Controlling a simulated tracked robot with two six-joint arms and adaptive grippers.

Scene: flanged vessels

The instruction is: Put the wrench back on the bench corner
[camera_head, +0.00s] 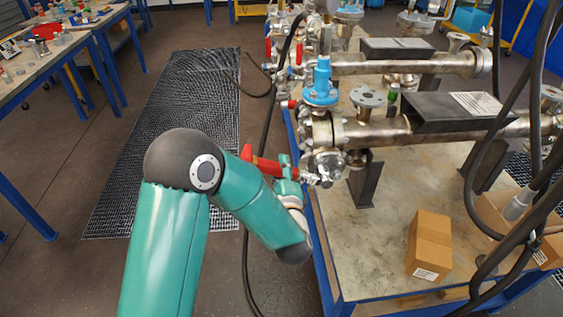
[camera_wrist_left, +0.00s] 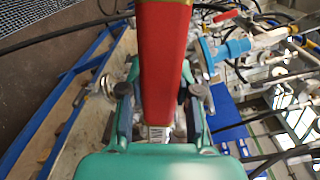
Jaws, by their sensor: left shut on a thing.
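The red-handled wrench (camera_head: 262,165) is in my left gripper (camera_head: 287,174), at the left side of the flanged vessel. Its metal end points right, close to the vessel's end flange (camera_head: 325,135); I cannot tell if they touch. In the left wrist view the red handle (camera_wrist_left: 163,60) fills the middle, with the fingers of my left gripper (camera_wrist_left: 160,104) on both sides of it. The bench (camera_head: 375,255) is a pale top on a blue frame, below and right of the gripper; its near left corner is bare. My right gripper is out of view.
A cardboard box (camera_head: 429,245) stands on the bench's near part. Dark hoses hang at the right. A blue valve (camera_head: 320,82) rises above the vessel. A black floor mat (camera_head: 180,130) lies left of the bench. A cluttered worktable (camera_head: 70,45) stands at far left.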

